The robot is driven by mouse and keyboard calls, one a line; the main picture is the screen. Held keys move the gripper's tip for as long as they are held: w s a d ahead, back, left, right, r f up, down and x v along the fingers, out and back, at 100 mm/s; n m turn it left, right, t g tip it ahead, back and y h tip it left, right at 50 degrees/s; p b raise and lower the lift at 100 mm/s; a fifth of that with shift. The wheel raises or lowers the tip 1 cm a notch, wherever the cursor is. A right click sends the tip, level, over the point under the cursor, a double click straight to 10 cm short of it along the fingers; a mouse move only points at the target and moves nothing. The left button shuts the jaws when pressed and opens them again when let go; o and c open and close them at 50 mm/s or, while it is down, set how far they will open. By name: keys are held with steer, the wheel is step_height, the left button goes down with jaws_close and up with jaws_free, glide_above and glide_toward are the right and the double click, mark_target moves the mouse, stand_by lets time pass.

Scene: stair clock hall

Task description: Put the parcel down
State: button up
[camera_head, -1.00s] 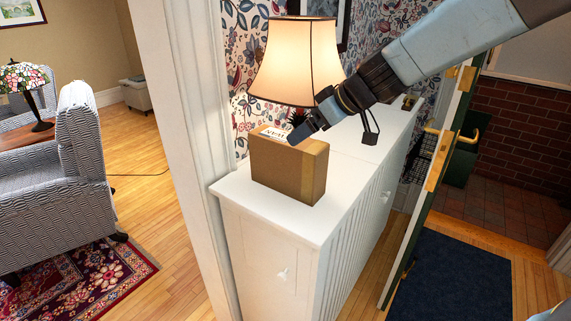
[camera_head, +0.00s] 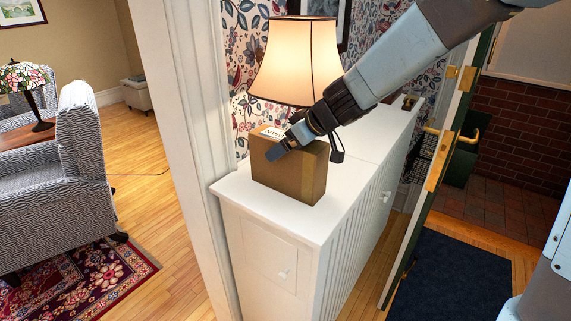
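The parcel (camera_head: 290,179) is a brown cardboard box with a white label on top. It stands upright on the white cabinet top (camera_head: 238,187), close to the near end. My gripper (camera_head: 279,150) reaches in from the upper right. Its blue-grey finger end overlaps the upper part of the parcel in the picture. I cannot tell whether it touches the parcel. The gap between the fingers does not show clearly.
A lit table lamp (camera_head: 295,65) stands close behind the parcel. A white door post (camera_head: 185,140) rises at the cabinet's left. The cabinet top to the right and behind is mostly clear. An open green door (camera_head: 430,190) stands at the right.

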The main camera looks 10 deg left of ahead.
steer(key=shift+r, duration=0.1)
jaws_close()
stand_by(0.9)
